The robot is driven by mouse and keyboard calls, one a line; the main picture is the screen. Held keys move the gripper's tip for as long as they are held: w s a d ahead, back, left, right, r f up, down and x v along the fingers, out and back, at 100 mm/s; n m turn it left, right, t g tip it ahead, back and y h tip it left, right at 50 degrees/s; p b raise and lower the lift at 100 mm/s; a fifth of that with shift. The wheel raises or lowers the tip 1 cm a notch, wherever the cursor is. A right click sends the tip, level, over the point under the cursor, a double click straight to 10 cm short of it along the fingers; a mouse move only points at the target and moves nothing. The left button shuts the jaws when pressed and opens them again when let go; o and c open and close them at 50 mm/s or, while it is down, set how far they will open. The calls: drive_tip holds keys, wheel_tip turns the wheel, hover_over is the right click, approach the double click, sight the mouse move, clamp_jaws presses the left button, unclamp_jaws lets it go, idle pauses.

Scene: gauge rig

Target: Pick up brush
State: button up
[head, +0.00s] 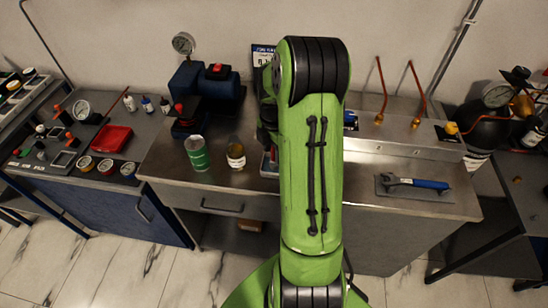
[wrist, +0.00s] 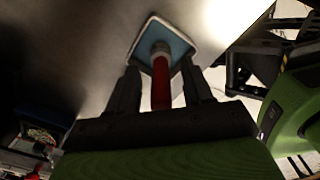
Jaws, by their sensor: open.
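In the wrist view, my gripper (wrist: 160,72) is open. A red cylindrical handle (wrist: 160,85) with a grey collar shows between its two fingers, and I cannot tell whether they touch it. The handle stands against a light-blue square (wrist: 178,42) with a pale rim. This may be the brush, but no bristles show. In the head view, my raised green arm hides my gripper. Part of a small red, white and blue item (head: 268,163) shows at the arm's left edge on the steel bench (head: 205,180).
A green can (head: 198,153) and an amber jar (head: 236,156) stand left of my arm. A blue-handled tool (head: 415,183) lies on the bench at right. Copper pipes (head: 415,95) rise behind it. A blue machine (head: 210,85) with a gauge stands at the back left.

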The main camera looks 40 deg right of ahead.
drive_tip(key=shift+r, duration=0.1)
drive_tip(key=shift+c, duration=0.4)
clamp_jaws()
drive_tip(key=shift+r, duration=0.1)
wheel_tip(320, 180, up, 10)
drive_tip(key=shift+f+p, duration=0.1)
drive_tip(key=shift+p, duration=0.85)
